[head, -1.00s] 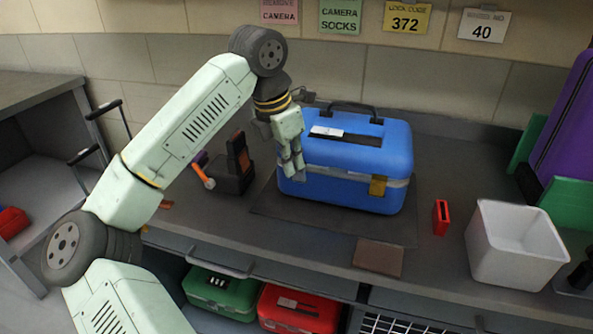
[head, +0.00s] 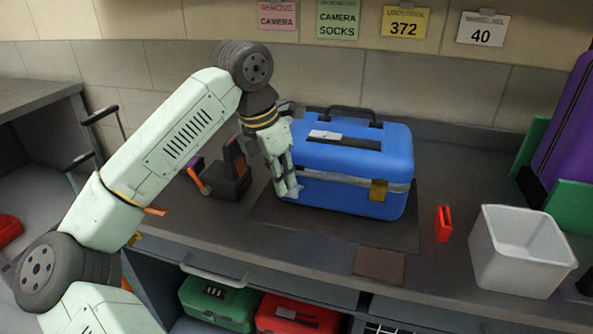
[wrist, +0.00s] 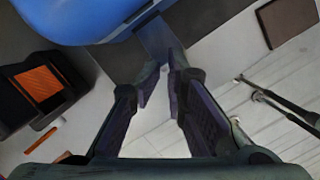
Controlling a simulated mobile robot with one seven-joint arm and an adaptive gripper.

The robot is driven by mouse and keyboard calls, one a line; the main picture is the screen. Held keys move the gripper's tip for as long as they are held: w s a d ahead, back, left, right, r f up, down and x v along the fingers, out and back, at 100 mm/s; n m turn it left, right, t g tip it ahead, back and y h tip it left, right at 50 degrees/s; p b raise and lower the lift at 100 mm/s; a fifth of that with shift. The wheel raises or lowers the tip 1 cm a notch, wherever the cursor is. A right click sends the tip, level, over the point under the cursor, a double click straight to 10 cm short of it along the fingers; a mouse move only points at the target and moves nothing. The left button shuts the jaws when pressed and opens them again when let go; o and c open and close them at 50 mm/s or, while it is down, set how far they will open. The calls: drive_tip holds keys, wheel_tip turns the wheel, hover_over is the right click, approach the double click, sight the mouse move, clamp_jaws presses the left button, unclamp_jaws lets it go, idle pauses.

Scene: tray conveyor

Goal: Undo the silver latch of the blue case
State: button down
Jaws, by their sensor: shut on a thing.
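The blue case (head: 343,160) stands shut on a dark mat, its black handle up on the lid. A gold latch (head: 378,190) sits on the right part of its front. My gripper (head: 286,190) is at the left part of the front, fingers pointing down. It is shut on the silver latch, a grey flap (wrist: 158,38) at the fingertips in the wrist view. The fingers hide much of the latch in the head view, and I cannot tell how far it is lifted. The case's blue edge also shows in the wrist view (wrist: 85,20).
A black device with an orange panel (head: 235,170) stands left of the case. A red object (head: 443,223) and a white bin (head: 522,270) are to the right. A brown pad (head: 379,266) lies in front. Green (head: 219,300) and red (head: 298,314) cases are below the counter.

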drive_tip(key=v, duration=1.2)
